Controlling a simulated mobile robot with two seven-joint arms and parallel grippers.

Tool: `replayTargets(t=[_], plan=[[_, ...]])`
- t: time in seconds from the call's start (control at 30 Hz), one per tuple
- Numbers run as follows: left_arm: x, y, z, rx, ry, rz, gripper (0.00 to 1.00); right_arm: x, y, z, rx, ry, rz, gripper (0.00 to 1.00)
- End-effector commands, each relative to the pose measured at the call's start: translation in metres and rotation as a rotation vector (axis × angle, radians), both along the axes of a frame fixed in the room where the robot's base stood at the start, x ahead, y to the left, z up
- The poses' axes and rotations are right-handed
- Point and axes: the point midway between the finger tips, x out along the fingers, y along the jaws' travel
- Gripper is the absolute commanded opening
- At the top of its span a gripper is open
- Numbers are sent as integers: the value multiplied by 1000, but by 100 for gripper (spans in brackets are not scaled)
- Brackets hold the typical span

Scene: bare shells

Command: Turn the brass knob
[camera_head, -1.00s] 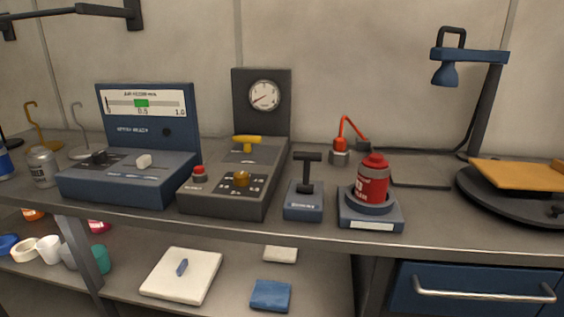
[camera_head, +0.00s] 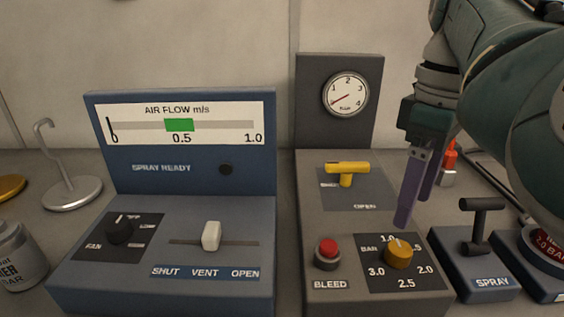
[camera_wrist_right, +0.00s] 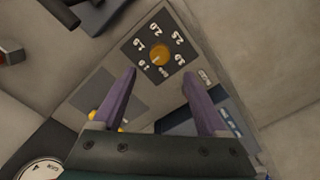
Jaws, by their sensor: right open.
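The brass knob (camera_head: 398,253) sits on a black dial plate marked in BAR on the dark grey panel box (camera_head: 325,220). Its light pointer mark is towards 1.0 in the head view. In the right wrist view the knob (camera_wrist_right: 159,54) lies ahead of the fingertips, between their lines. My right gripper (camera_head: 412,222) points down above and behind the knob, with its purple fingers apart from it. The right wrist view shows the gripper (camera_wrist_right: 160,80) open and empty. My left gripper is not in view.
On the same box are a red BLEED button (camera_head: 328,252), a yellow handle (camera_head: 347,170) and a round gauge (camera_head: 346,95). A SPRAY lever (camera_head: 479,230) stands close right. A blue air flow unit (camera_head: 180,235) with a white slider (camera_head: 211,236) stands left.

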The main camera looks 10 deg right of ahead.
Motion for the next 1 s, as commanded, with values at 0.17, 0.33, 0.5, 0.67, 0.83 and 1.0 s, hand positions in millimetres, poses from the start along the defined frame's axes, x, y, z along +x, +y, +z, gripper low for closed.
replayTargets(t=[0.17,0.33,0.5,0.67,0.83,1.0], plan=[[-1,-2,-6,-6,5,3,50,-1,1,-37,2,4,1,76],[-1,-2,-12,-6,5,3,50,-1,1,-66,1,2,-1,76],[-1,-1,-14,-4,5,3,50,0,0,-80,1,-1,-1,76],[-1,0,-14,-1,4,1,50,0,0,-83,0,-1,-2,76],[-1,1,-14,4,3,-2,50,0,0,-82,0,-1,-2,72],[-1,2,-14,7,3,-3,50,0,0,-82,0,-1,-2,53]])
